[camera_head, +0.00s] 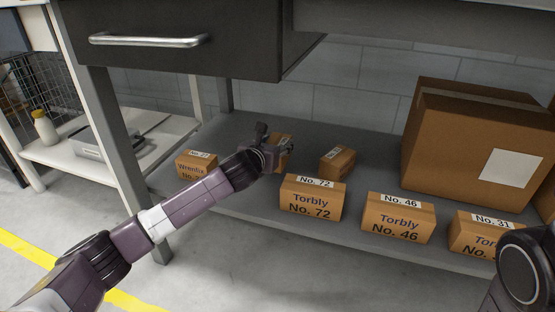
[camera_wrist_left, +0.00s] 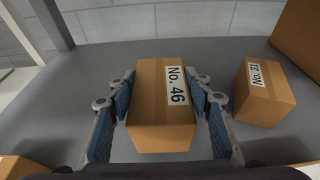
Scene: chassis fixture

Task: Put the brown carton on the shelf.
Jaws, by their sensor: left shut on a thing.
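My left gripper (camera_head: 272,150) reaches over the lower grey shelf (camera_head: 240,128) and is shut on a brown carton (camera_head: 286,146). In the left wrist view this carton (camera_wrist_left: 150,112) sits upright between the two blue-padded fingers of the gripper (camera_wrist_left: 163,92), its white label reading No. 46. In the head view the gripper hides most of it. It is over the shelf's rear part; I cannot tell whether its base touches the surface. My right gripper is not in view; only part of my right arm shows at the lower right.
A small carton (camera_head: 337,162) stands right of the held one. Along the front edge stand cartons labelled Wrenfix (camera_head: 196,165), No. 72 (camera_head: 311,197), No. 46 (camera_head: 398,218) and No. 31 (camera_head: 478,232). A large box (camera_head: 450,145) fills the right. A drawer (camera_head: 180,45) hangs above.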

